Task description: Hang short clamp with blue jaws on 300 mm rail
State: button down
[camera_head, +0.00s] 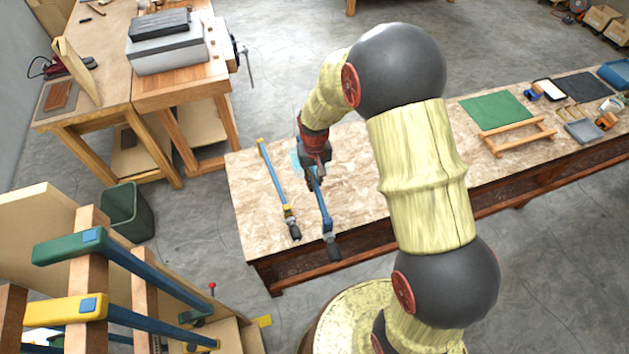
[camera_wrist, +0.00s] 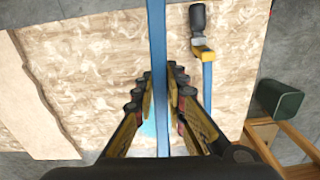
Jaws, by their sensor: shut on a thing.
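The short clamp with blue jaws (camera_head: 325,215) has a blue bar and a dark handle at its near end. My gripper (camera_head: 314,184) is shut around its bar, low over the wooden bench. In the wrist view the bar (camera_wrist: 158,35) runs lengthwise between my fingers (camera_wrist: 160,90); its ends are out of that frame. I cannot tell whether the clamp touches the bench. A wooden rack (camera_head: 93,222) stands at lower left, with a green-jawed clamp (camera_head: 140,275) and a yellow-jawed clamp (camera_head: 130,317) hanging on it. No marking shows which rail is the 300 mm one.
A yellow-jawed clamp (camera_head: 275,180) lies on the bench (camera_head: 350,165) just left of the held one; it also shows in the wrist view (camera_wrist: 206,85). A green bin (camera_head: 128,212) stands between bench and rack. A green mat (camera_head: 495,110) and wooden frame (camera_head: 517,136) lie farther right.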

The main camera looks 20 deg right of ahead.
jog(key=shift+r+p, duration=1.55)
jog(key=shift+r, duration=1.3)
